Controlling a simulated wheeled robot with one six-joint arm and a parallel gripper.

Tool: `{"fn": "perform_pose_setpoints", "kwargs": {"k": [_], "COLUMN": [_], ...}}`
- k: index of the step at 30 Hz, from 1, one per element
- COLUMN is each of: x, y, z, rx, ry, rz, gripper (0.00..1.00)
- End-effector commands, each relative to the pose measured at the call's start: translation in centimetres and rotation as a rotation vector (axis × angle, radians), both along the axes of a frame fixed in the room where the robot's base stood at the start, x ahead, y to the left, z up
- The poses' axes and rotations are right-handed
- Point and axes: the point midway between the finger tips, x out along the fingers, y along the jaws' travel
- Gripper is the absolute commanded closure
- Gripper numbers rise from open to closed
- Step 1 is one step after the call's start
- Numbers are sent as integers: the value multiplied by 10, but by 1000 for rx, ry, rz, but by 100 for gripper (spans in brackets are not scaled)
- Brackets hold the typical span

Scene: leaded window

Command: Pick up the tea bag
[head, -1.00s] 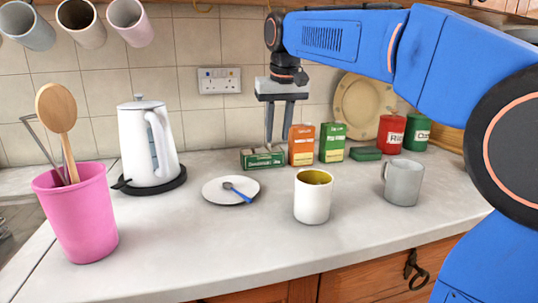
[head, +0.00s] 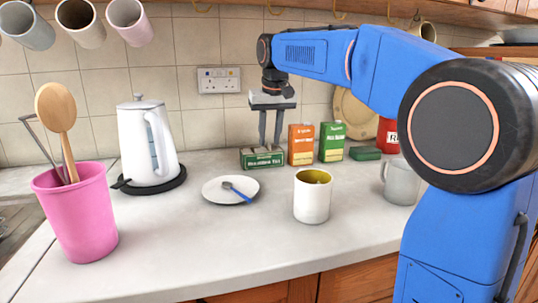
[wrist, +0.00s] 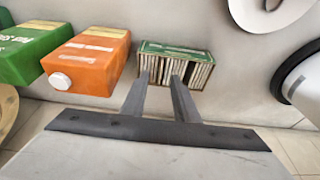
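The green tea box (head: 262,158) stands at the back of the counter near the wall. In the wrist view the open box (wrist: 205,52) shows a row of several upright pale tea bags (wrist: 163,68) in dark green edging. My gripper (head: 269,143) points down just above the box, fingers apart. In the wrist view the gripper (wrist: 162,76) has its two fingertips over the near edge of the row, with a gap between them. Nothing is seen held. I cannot tell whether the fingertips are inside the box or above it.
An orange carton (head: 301,145) and a green carton (head: 332,142) stand close right of the box. A saucer (head: 213,193) with a spoon (head: 237,191), a white mug (head: 312,197) and a grey mug (head: 400,184) stand in front. The kettle (head: 148,145) is left.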

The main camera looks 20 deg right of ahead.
Motion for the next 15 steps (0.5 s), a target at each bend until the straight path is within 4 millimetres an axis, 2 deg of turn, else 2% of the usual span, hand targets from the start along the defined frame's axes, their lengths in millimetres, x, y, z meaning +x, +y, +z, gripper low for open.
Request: {"fn": "perform_pose_setpoints", "kwargs": {"k": [3,9,10,13,15], "x": [2,3,3,3,3], "y": [0,0,0,0,0], "z": [-11,-12,-12,-12,-12], "rx": [0,0,0,0,0], "ry": [1,1,1,1,1], "rz": [0,0,0,0,0], "gripper": [73,73,75,99,100]}}
